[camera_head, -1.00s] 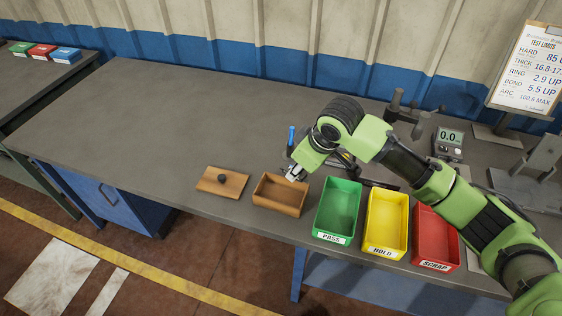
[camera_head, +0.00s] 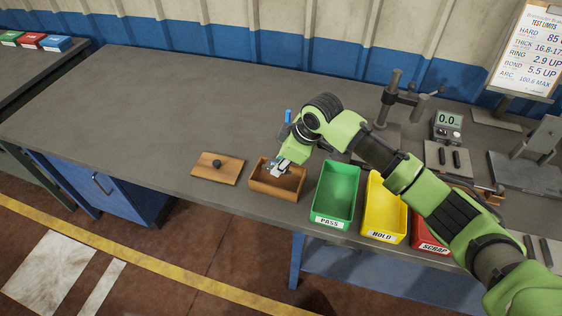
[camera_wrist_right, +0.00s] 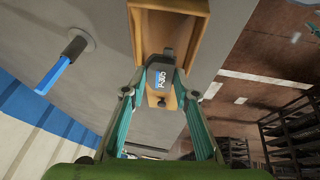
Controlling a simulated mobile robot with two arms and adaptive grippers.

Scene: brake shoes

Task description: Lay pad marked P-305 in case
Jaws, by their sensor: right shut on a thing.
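My right gripper (camera_head: 281,169) is over the open wooden case (camera_head: 272,193), its fingers low near the case's rim. In the right wrist view the gripper (camera_wrist_right: 161,75) is shut on a dark grey pad (camera_wrist_right: 156,87) with a white and blue label. The label is turned and too small to read surely. The wooden case (camera_wrist_right: 195,22) also shows there, just beyond the pad. Whether the pad touches the case floor I cannot tell. The wooden lid (camera_head: 217,172) with its dark knob lies left of the case. My left gripper is out of view.
Green PASS (camera_head: 334,193), yellow HOLD (camera_head: 383,207) and red SCRAP (camera_head: 428,238) bins stand right of the case. A blue-handled tool (camera_head: 288,117) stands behind it. Gauges and a test-limits board (camera_head: 530,50) are at the back right. The table's left is clear.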

